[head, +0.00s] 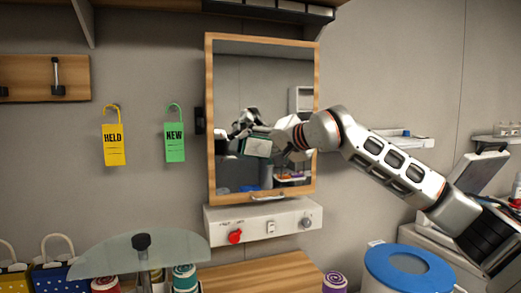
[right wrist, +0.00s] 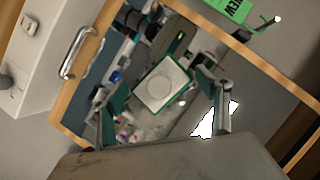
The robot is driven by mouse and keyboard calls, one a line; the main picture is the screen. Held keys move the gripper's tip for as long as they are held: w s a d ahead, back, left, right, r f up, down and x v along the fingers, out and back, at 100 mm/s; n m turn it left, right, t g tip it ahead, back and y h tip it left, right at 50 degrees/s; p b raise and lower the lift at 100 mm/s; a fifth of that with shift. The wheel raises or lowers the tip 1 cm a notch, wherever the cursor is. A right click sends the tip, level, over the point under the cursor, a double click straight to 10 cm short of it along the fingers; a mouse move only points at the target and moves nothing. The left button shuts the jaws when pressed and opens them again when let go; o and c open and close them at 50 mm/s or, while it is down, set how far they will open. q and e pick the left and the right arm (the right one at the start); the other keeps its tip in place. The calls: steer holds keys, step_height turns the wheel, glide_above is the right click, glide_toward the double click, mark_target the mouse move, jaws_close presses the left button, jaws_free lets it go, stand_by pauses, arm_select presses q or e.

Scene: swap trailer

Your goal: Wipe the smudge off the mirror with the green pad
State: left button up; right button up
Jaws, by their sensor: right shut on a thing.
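The mirror (head: 211,120) hangs on the wall in a wooden frame, at the middle of the head view. My right arm reaches in from the right. My right gripper (head: 280,138) is in front of the mirror, shut on the green pad (head: 257,146). The pad shows a pale face and a dark green edge. In the right wrist view a pale, green-edged square with a round patch (right wrist: 163,85) lies between the fingers; I cannot tell pad from reflection there. I cannot make out the smudge or whether the pad touches the glass. My left gripper is not in view.
A white control box (head: 262,220) with a red knob is below the mirror. Yellow (head: 114,144) and green (head: 174,141) tags hang at its left. A blue-lidded bin (head: 408,270) stands at the lower right. Jars and a pale rounded panel (head: 110,257) are at the lower left.

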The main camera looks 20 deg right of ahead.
mark_target(271, 147)
steer(key=shift+w+a+p, duration=0.1)
steer(key=shift+w+p, duration=0.45)
steer(key=shift+w, duration=0.4)
steer(key=shift+d+p, duration=0.7)
steer(key=shift+d, duration=1.4)
steer(key=d+p, duration=0.4)
steer(key=d, duration=0.4)
steer(key=shift+w+p, duration=0.15)
steer(key=shift+p, duration=0.25)
steer(key=shift+a, duration=0.1)
steer(key=shift+a+b, duration=0.4)
steer(key=shift+a, duration=1.65)
